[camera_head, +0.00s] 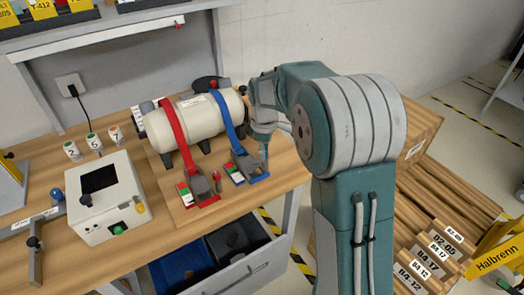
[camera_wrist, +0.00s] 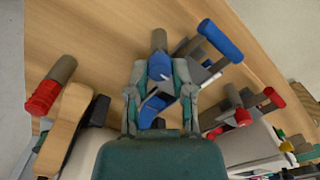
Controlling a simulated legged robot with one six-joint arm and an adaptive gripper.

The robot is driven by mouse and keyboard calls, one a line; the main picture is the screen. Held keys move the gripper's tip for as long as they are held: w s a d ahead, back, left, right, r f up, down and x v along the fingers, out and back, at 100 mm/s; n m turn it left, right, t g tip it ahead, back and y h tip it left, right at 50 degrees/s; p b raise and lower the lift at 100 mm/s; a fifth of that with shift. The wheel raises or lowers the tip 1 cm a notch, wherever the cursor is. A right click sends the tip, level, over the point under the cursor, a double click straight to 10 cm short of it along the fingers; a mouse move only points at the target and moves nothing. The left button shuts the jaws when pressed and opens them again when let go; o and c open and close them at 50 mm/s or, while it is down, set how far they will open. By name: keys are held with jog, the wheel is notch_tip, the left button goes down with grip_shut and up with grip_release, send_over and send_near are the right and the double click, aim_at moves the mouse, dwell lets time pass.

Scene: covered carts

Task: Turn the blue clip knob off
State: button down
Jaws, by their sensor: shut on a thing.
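The blue clip (camera_head: 250,168) sits on the board at the end of the blue strap (camera_head: 228,110), which runs over a cream tank. In the wrist view, its blue handle (camera_wrist: 220,40) is at the upper right. The blue knob (camera_wrist: 160,66), with a grey stem, is between my fingertips. My gripper (camera_wrist: 161,78) is shut on this knob. In the head view, my gripper (camera_head: 264,138) points down at the right side of the blue clip, and the knob is mostly hidden there. The knob's turn position cannot be told.
The cream tank (camera_head: 190,122) lies close to the left of my gripper. A red clip (camera_head: 201,190) with its own red knob (camera_head: 217,184) stands left of the blue clip. A white control box (camera_head: 105,205) is further left. Open drawers (camera_head: 235,240) are below the table edge.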

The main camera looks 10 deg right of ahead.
jog(key=m, duration=0.4)
jog(key=shift+s+d+f, duration=0.1)
jog(key=shift+d, duration=0.1)
jog(key=m, duration=0.4)
jog(key=shift+m, duration=0.3)
jog(key=m, duration=0.4)
jog(key=shift+m, duration=1.7)
jog(key=shift+a, duration=0.1)
jog(key=shift+c, duration=2.4)
grip_release()
